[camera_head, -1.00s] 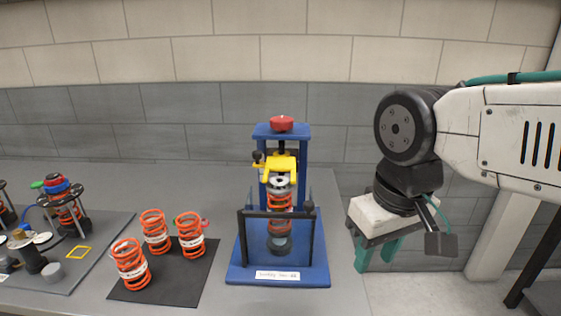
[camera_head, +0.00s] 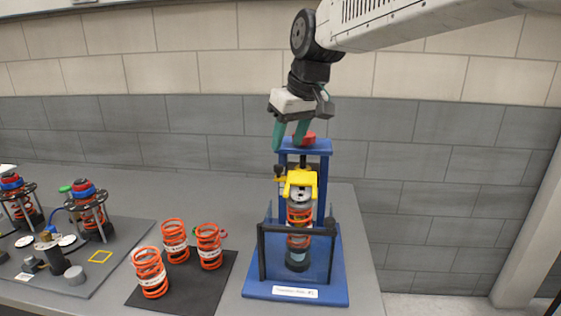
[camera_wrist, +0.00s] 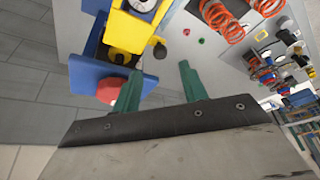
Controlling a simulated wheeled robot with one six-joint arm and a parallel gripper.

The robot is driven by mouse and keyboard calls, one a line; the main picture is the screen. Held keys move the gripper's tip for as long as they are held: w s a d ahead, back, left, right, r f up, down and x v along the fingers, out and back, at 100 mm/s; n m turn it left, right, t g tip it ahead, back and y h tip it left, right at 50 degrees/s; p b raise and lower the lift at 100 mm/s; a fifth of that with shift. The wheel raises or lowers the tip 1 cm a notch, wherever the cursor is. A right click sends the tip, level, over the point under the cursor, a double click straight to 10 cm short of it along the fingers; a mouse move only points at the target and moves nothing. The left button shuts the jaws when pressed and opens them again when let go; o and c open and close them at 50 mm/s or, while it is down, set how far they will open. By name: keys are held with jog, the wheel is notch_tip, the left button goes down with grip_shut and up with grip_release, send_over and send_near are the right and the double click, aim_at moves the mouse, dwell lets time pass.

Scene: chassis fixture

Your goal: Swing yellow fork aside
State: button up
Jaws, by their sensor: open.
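The yellow fork (camera_head: 300,183) sits on the blue press fixture (camera_head: 331,268), above an upright strut with an orange spring (camera_head: 299,218). A red knob (camera_head: 305,139) tops the fixture. My gripper (camera_head: 290,146) is open and empty, its green fingers by the red knob, above the yellow fork. In the wrist view the yellow fork (camera_wrist: 130,33) lies beyond the fingers at the upper left. The red knob (camera_wrist: 108,90) there is beside the left finger, partly hidden by it. I cannot tell whether they touch.
A black bar guard (camera_head: 298,229) stands across the fixture's front. Several orange springs (camera_head: 150,272) stand on a dark mat (camera_head: 205,292) to the left. A grey tray (camera_head: 125,240) with strut assemblies lies further left. Bare table shows behind the mat.

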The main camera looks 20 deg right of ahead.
aim_at(279, 165)
jog(key=x, duration=0.7)
jog(key=shift+w, duration=0.3)
grip_shut()
